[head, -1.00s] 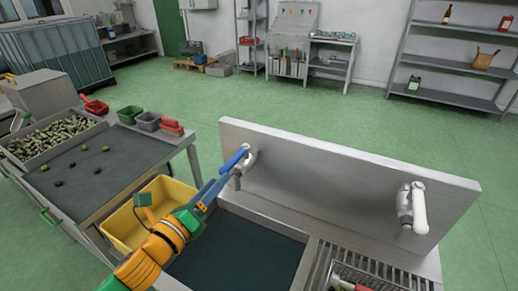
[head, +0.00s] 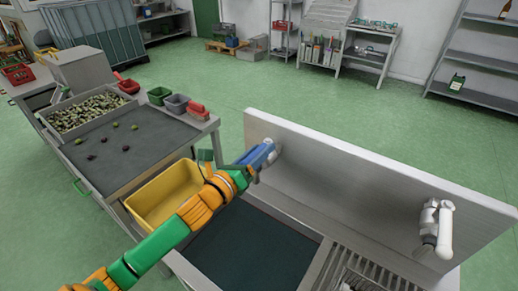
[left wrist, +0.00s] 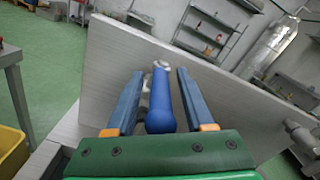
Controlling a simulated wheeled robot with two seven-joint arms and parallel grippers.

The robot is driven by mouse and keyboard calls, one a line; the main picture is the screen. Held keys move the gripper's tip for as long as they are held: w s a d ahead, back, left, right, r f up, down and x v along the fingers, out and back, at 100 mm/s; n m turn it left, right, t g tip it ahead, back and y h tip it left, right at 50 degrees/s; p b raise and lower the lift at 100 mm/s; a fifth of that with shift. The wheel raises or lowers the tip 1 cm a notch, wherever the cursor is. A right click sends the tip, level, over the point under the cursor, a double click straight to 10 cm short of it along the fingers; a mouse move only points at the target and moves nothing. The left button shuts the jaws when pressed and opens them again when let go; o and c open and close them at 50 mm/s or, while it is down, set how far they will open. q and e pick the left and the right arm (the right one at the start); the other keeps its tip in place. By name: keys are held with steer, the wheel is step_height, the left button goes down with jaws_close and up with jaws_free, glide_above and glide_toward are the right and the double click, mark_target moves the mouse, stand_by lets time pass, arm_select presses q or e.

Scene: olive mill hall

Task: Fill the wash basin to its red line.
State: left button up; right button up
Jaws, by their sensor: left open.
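The wash basin (head: 250,245) is a sunken dark-floored sink in a steel counter, in front of an upright steel splashback (head: 350,185). I cannot make out a red line or any water in it. In the left wrist view a tap with a blue lever (left wrist: 160,108) stands at the splashback. My left gripper (head: 264,154) is at this tap and largely hides it in the head view. In the left wrist view its two blue fingers (left wrist: 160,76) are open, one on each side of the lever, with gaps showing. My right gripper is out of view.
A second, white tap (head: 436,230) is mounted on the splashback's right end. A slatted drainer (head: 365,270) lies right of the basin. A yellow tub (head: 165,195) stands left, beside a table with an olive tray (head: 90,112).

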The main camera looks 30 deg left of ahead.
arm_select(q)
steer(key=shift+s, duration=0.1)
steer(key=shift+c, duration=0.4)
jaws_close()
stand_by(1.0)
